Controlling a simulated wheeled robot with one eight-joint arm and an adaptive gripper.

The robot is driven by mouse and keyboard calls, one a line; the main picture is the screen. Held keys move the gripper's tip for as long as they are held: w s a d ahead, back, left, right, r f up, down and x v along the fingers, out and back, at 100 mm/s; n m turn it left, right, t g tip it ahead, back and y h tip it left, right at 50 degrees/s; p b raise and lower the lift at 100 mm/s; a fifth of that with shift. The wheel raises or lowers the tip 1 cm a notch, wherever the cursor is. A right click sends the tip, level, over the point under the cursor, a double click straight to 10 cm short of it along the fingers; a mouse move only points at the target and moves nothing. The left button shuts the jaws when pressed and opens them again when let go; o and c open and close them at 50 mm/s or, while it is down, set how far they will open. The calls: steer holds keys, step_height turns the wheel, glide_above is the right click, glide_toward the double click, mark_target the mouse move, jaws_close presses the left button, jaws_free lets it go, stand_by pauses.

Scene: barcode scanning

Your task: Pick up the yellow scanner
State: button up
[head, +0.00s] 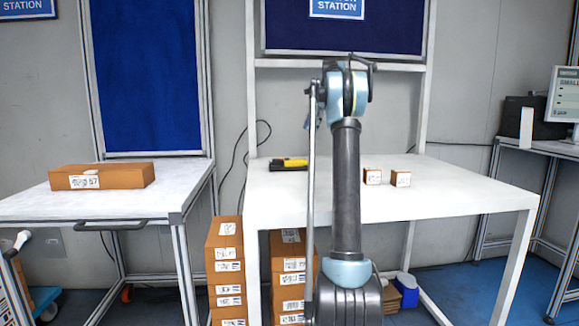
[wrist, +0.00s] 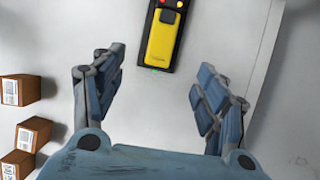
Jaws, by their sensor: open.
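The yellow scanner (wrist: 162,36) lies on a black holder or base (wrist: 146,54) on the white table (wrist: 120,15), at the top middle of the wrist view. In the head view the scanner (head: 292,162) is at the back left of the white table (head: 450,190), partly hidden by my arm. My gripper (wrist: 162,90) is open and empty; its two blue fingers are spread, and the scanner is beyond them, between their lines in the picture. In the head view the gripper's fingers cannot be made out clearly behind my arm.
Small brown labelled boxes (head: 401,179) stand on the table right of my arm; several show at the left of the wrist view (wrist: 33,134). A long box (head: 102,176) lies on the left table (head: 40,207). Stacked boxes (head: 226,265) stand below. A monitor (head: 564,95) is far right.

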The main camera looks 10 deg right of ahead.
glide_above(303, 160)
steer(key=w, duration=0.1)
step_height(303, 160, down, 10)
steer(key=shift+r, duration=0.1)
steer(key=shift+w+x, duration=0.15)
steer(key=shift+x, duration=1.2)
steer(key=shift+w+x, duration=0.15)
steer(key=shift+x, duration=1.2)
steer(key=shift+d, duration=0.15)
steer(key=c, duration=1.3)
